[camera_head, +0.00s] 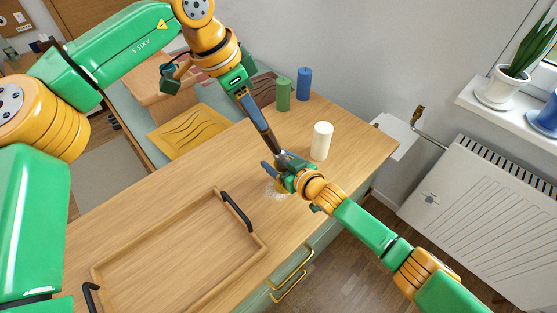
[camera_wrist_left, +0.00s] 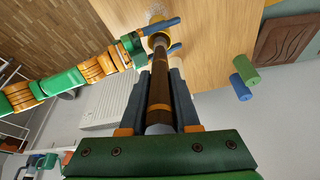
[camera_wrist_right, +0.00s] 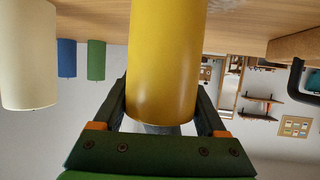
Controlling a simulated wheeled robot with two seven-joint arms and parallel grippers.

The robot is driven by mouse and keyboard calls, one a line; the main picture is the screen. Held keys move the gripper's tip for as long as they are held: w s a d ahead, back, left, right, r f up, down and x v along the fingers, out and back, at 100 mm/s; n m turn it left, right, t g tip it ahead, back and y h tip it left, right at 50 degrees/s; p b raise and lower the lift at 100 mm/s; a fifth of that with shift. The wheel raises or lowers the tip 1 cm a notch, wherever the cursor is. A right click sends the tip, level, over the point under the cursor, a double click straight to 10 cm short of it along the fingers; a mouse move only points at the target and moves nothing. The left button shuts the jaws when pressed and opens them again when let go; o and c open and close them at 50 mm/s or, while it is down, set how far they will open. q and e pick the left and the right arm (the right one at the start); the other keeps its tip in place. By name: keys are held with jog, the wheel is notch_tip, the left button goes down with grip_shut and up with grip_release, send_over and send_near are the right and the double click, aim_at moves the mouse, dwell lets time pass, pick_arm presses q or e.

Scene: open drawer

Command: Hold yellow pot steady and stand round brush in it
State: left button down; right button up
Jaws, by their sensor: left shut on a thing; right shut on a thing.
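The yellow pot (camera_wrist_right: 165,60) fills the middle of the right wrist view, between the fingers of my right gripper (camera_wrist_right: 163,100). In the head view my right gripper (camera_head: 278,166) is shut on the pot at the counter and mostly hides it. My left gripper (camera_head: 264,126) is shut on the round brush (camera_head: 274,146) and points it steeply down from above. In the left wrist view the brush (camera_wrist_left: 160,92) is a brown stick running between the fingers towards the yellow pot rim (camera_wrist_left: 150,36). Its far end overlaps the pot opening; I cannot tell how deep it reaches.
A white candle-like cylinder (camera_head: 321,141) stands close right of the pot. Green (camera_head: 283,94) and blue (camera_head: 304,83) cylinders stand behind. A wooden tray (camera_head: 205,285) with black handles lies at the front left. A whitish patch (camera_head: 272,190) is on the counter beside the pot.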

pick_arm(q)
jog(key=shift+f, duration=1.55)
jog(key=c, duration=0.6)
grip_release()
jog(key=shift+f, duration=0.1)
jog(key=shift+o, duration=0.2)
jog(key=v, duration=1.2)
pick_arm(e)
jog(key=o, duration=1.4)
